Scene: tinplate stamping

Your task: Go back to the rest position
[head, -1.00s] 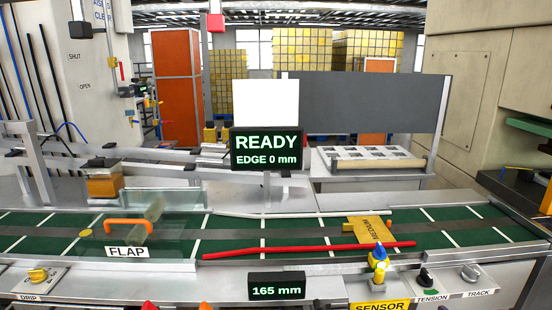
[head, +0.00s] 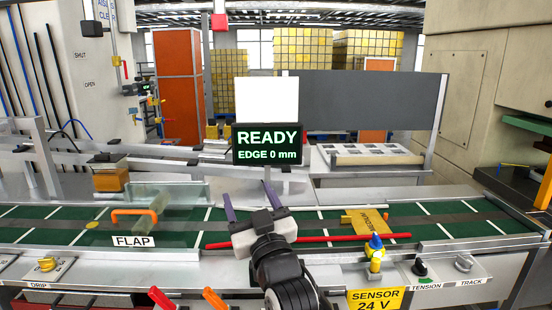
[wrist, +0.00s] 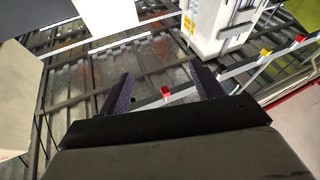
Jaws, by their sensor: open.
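My gripper (head: 247,199) is in the lower middle of the head view, above the front of the green belt (head: 400,209). Its two purple-grey fingers are spread apart and point up and away. In the wrist view the gripper (wrist: 163,90) is open, with nothing between its fingers. The arm covers part of the red bar (head: 340,238) and hides the place where the 165 mm display stood.
A display (head: 268,144) reads READY, EDGE 0 mm. A clear flap with an orange handle (head: 135,213) stands at left on the belt. A yellow MEDIUM piece (head: 362,222) lies at right. A blue-topped knob (head: 376,249) and a SENSOR 24 V sign (head: 375,300) are in front.

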